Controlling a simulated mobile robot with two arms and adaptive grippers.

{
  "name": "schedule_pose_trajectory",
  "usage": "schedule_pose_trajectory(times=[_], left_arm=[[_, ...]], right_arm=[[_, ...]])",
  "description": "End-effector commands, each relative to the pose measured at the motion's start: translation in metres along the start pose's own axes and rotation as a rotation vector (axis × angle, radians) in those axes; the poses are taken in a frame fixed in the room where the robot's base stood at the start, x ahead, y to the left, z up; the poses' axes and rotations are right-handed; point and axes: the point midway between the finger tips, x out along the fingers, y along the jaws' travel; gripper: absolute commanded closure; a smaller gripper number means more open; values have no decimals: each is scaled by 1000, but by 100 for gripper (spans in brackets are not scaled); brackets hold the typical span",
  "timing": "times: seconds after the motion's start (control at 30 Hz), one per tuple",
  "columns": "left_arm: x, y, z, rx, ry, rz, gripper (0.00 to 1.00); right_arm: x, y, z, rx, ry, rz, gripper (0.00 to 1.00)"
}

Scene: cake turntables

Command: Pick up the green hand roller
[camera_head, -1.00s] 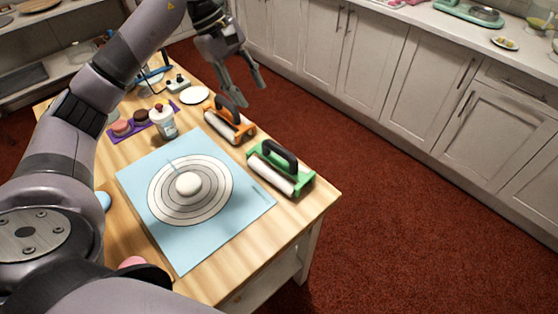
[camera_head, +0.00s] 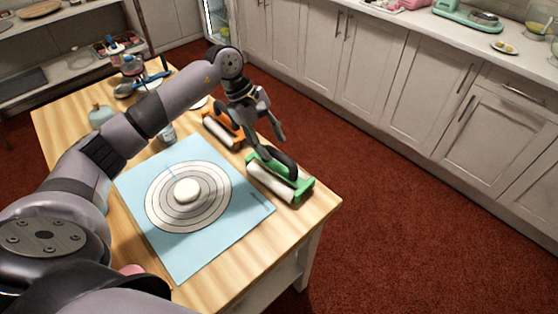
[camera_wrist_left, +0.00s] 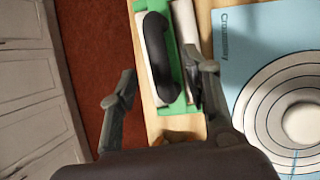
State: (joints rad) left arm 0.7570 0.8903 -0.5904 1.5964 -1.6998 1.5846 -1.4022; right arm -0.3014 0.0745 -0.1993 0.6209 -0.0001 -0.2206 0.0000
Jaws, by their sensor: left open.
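The green hand roller (camera_head: 303,188) lies near the right edge of the wooden table, with a white roller and a black handle. My left gripper (camera_head: 265,144) is open and empty just above and behind its handle in the head view. In the left wrist view, the green hand roller (camera_wrist_left: 178,92) shows between the open fingers of my left gripper (camera_wrist_left: 168,72), its black handle running lengthwise. The right finger overlaps the white roller part; whether they touch is unclear. My right gripper is not in view.
An orange hand roller (camera_head: 232,140) lies just behind the green one, partly hidden by my gripper. A blue mat (camera_head: 190,262) with printed rings and a white lump of dough (camera_head: 187,190) lies to the left. White cabinets (camera_head: 365,80) stand beyond the red floor.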

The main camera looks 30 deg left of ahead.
Motion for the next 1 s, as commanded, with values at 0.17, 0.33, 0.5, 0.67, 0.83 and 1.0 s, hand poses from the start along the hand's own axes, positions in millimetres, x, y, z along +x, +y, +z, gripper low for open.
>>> schedule_pose_trajectory(times=[0.17,0.33,0.5,0.67,0.83,1.0], left_arm=[[11,0,0,-1,-2,-2,56],[37,1,0,-3,-3,-4,56],[54,1,-2,-1,0,-1,56],[56,1,-2,-1,1,0,56],[56,1,-2,0,1,0,63],[56,1,-2,0,0,0,74]], right_arm=[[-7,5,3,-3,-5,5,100],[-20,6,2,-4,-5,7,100],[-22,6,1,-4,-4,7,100],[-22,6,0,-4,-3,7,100],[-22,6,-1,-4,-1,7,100],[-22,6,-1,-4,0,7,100]])
